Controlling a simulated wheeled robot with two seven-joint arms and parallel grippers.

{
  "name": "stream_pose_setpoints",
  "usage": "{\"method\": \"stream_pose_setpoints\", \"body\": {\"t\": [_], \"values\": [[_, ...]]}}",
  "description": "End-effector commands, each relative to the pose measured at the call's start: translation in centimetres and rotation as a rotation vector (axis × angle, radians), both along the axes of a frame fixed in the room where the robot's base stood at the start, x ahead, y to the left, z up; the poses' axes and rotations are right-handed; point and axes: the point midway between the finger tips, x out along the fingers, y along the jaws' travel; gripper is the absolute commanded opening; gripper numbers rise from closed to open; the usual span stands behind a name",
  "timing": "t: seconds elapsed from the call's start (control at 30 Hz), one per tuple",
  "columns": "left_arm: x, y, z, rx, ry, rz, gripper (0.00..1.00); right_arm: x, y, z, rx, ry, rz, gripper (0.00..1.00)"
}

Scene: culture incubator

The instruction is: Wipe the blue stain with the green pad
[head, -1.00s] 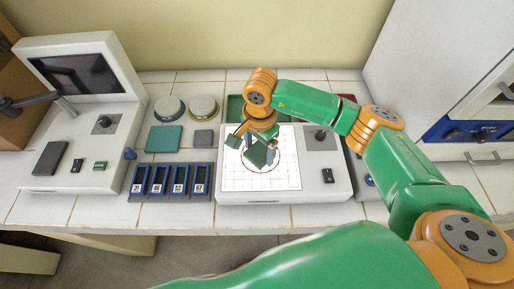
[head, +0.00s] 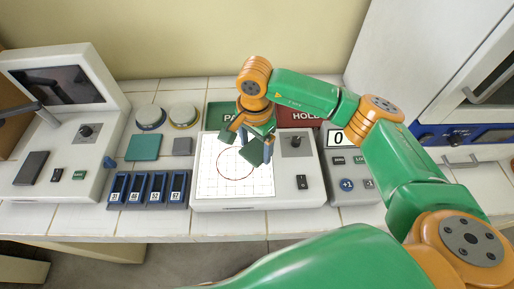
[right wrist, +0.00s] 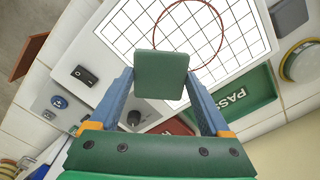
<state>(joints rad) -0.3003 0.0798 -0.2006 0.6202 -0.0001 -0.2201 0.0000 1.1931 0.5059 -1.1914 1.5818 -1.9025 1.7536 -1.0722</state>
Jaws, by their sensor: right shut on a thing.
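My right gripper (head: 258,141) is shut on the green pad (right wrist: 161,74), a dark green square held flat between the two blue fingers. In the right wrist view the visible grid (right wrist: 130,28) and circle look clean. I see no blue stain; the pad and gripper hide part of the sheet. My left gripper is not in view.
A teal square (head: 143,147), grey square (head: 182,146), two round pots and a blue numbered rack (head: 150,202) stand left. A keypad device (head: 350,160) stands right.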

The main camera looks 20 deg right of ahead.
Motion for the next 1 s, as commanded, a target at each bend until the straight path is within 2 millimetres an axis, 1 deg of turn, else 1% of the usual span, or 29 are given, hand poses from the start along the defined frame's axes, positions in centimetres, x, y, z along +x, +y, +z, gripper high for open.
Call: {"method": "stream_pose_setpoints", "body": {"t": [0.03,0.3,0.4,1.0], "values": [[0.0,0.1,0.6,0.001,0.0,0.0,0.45,0.0,0.0,0.8,0.0,-0.001,-0.001,0.29],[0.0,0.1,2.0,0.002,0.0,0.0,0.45,0.0,0.1,3.2,0.0,-0.001,-0.006,0.29],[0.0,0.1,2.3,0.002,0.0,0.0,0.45,0.0,0.1,3.8,0.0,-0.001,-0.007,0.29],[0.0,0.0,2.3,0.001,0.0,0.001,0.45,-0.1,0.1,3.9,0.0,0.0,-0.009,0.29]]}}
